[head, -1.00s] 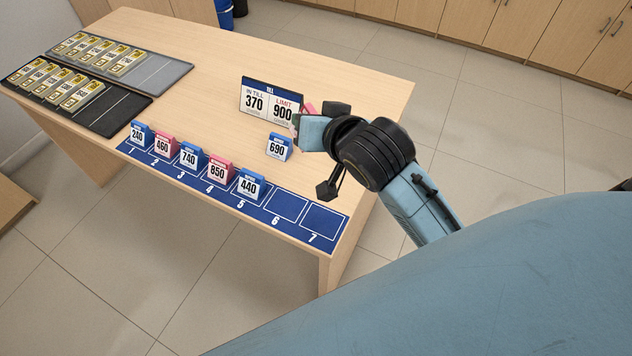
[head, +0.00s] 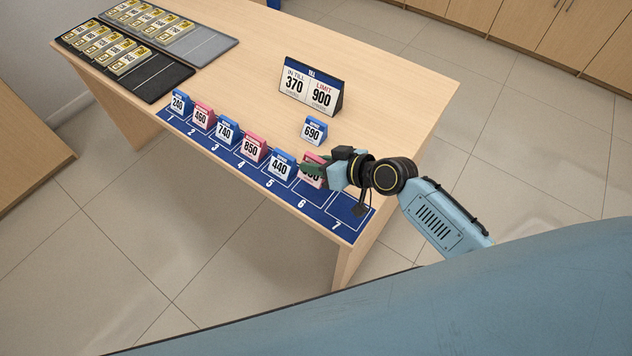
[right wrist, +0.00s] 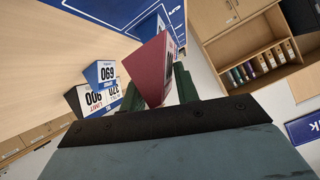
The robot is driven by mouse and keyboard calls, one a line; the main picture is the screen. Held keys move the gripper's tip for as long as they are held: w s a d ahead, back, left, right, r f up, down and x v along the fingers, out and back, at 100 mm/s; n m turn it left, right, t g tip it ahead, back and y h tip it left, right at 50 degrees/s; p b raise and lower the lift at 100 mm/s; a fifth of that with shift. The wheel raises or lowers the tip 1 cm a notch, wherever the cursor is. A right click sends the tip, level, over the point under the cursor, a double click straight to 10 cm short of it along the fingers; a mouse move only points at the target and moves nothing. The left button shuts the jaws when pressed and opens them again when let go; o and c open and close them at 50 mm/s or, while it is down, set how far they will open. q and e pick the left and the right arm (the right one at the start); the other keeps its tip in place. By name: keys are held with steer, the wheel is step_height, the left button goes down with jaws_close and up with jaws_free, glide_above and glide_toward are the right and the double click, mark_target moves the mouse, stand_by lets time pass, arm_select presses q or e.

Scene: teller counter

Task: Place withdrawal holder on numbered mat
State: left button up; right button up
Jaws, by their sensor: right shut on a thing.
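My right gripper (head: 322,168) is shut on a pink withdrawal holder (head: 311,176), upright at slot 6 of the blue numbered mat (head: 318,213). Its number is partly hidden by the gripper, and I cannot tell whether it touches the mat. In the right wrist view the pink holder (right wrist: 153,68) is between the dark green fingers. Slots 1 to 5 hold blue 240 (head: 180,103), pink 460 (head: 202,116), blue 740 (head: 227,131), pink 850 (head: 252,149) and blue 440 (head: 281,167). Slot 7 is empty. A blue 690 holder (head: 314,131) stands behind the mat. My left gripper is out of view.
The till sign (head: 311,88), reading 370 in till and limit 900, stands behind the 690 holder. A black tray (head: 160,83) and a grey tray (head: 205,46) with banknote bundles lie at the far left. The counter's middle (head: 240,85) is clear.

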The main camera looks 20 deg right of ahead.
mark_target(317, 178)
step_height(317, 178, down, 6)
steer(key=shift+r+b, duration=0.1)
steer(key=shift+b, duration=0.85)
steer(key=o, duration=1)
steer(key=p+v, duration=0.1)
steer(key=v, duration=1.1)
